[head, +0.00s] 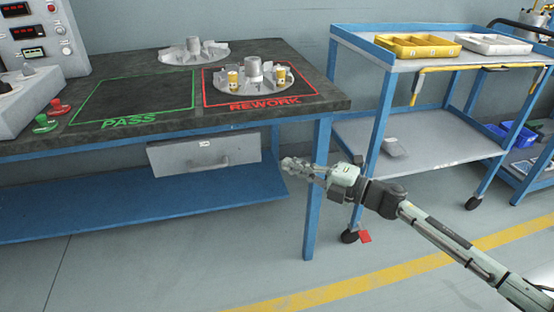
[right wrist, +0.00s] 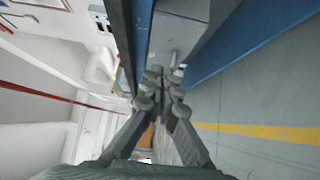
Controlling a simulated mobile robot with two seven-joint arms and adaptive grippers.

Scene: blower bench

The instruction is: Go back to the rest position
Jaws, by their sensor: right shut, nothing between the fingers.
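My right gripper (head: 285,164) is in front of the blue bench, below the level of its top and to the right of the grey drawer. Its fingers are shut and empty; they also show closed together in the right wrist view (right wrist: 160,80). My right arm comes in from the lower right. My left gripper is not in view.
The bench top (head: 145,62) holds a PASS square (head: 135,98) and a REWORK square (head: 222,96). A finned grey part with brass pieces (head: 254,78) sits in REWORK; another grey part (head: 194,50) lies behind. A blue cart (head: 430,133) stands right. Floor in front is open.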

